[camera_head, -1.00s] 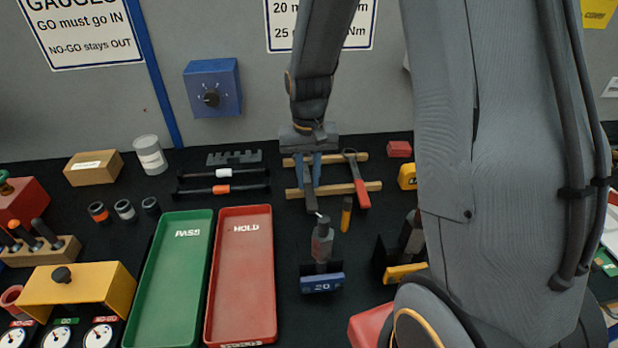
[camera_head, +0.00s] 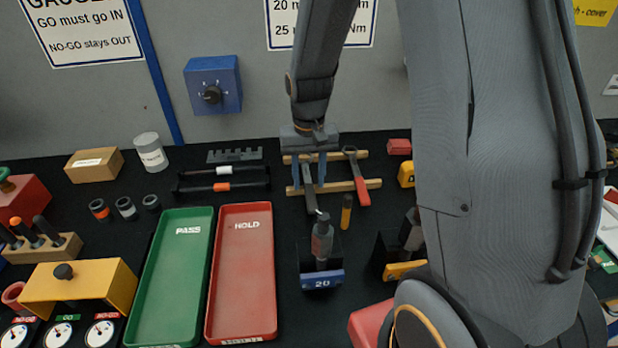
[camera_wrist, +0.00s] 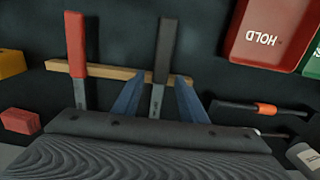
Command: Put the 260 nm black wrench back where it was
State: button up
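The black wrench (camera_head: 310,191) lies across the wooden rails (camera_head: 332,187), to the left of the red-handled wrench (camera_head: 357,180). My gripper (camera_head: 313,183) points down over the black wrench at the rack. In the wrist view, the two blue fingers of my gripper (camera_wrist: 158,97) stand apart, one on each side of the black wrench (camera_wrist: 162,48), with gaps between fingers and wrench. The red-handled wrench (camera_wrist: 75,45) lies to the left there, outside the fingers. The far head of the black wrench is hidden by my gripper. No size marking is readable on it.
A torque tool on a blue stand marked 20 (camera_head: 321,275) stands just in front of the rack. A small orange-handled tool (camera_head: 346,212) lies near the front rail. The red HOLD tray (camera_head: 243,290) and green PASS tray (camera_head: 170,290) are to the left.

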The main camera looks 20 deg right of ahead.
aim_at(309, 184)
notch_tip(309, 184, up, 12)
jog(key=b, duration=0.3)
jog(key=shift+r, duration=0.1)
dwell(0.4)
